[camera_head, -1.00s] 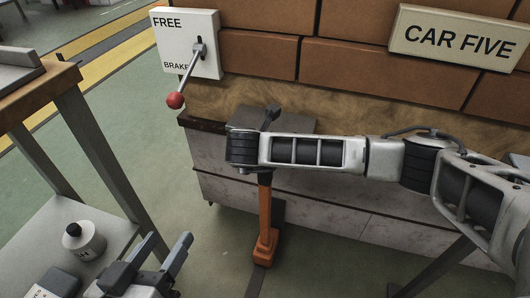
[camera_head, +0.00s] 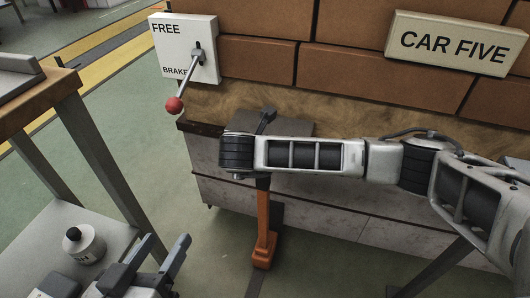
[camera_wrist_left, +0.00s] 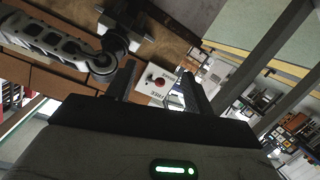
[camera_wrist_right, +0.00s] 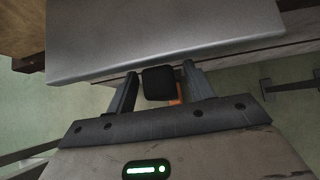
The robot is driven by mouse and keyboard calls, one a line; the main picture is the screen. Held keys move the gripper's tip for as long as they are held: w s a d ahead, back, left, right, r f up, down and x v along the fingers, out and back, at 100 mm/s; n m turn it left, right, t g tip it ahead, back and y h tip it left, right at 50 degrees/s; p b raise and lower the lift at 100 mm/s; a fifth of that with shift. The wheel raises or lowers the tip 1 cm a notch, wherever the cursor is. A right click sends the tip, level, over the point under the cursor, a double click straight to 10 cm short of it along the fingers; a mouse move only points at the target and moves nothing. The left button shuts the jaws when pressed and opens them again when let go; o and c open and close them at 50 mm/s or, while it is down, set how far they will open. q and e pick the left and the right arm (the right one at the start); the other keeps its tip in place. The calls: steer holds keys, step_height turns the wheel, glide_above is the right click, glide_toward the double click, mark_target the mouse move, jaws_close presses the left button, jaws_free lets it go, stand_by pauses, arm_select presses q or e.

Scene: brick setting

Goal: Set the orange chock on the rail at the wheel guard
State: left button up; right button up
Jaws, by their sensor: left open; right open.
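A dark strip (camera_head: 254,284) on the floor by the foot may be the rail. I cannot identify the wheel guard. My left gripper (camera_head: 167,242) is open and empty at the lower left.
A FREE/BRAKE panel (camera_head: 168,40) carries a lever with a red knob (camera_head: 175,105). A CAR FIVE sign (camera_head: 455,42) is on the brick-coloured wall. A grey plate (camera_head: 295,125) lies behind my right wrist. A table (camera_head: 45,90) and a white bottle (camera_head: 85,245) stand at left.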

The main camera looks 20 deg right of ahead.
arm_select(q)
steer(key=shift+s+a+f+m+g+y+p, duration=0.2)
steer(key=shift+s+a+f+g+p, duration=0.1)
steer(key=shift+f+p, duration=0.25)
steer(key=shift+s+a+f+m+g+y+p, duration=0.2)
steer(key=shift+f+g+p, duration=0.1)
steer(key=shift+f+p, duration=0.15)
arm_select(e)
steer(key=v, duration=0.9)
steer(key=shift+s+r, duration=0.2)
steer(key=shift+r, duration=0.05)
arm_select(q)
steer(key=shift+w+r, duration=0.1)
steer(key=shift+w, duration=0.1)
arm_select(e)
steer(key=shift+a, duration=0.15)
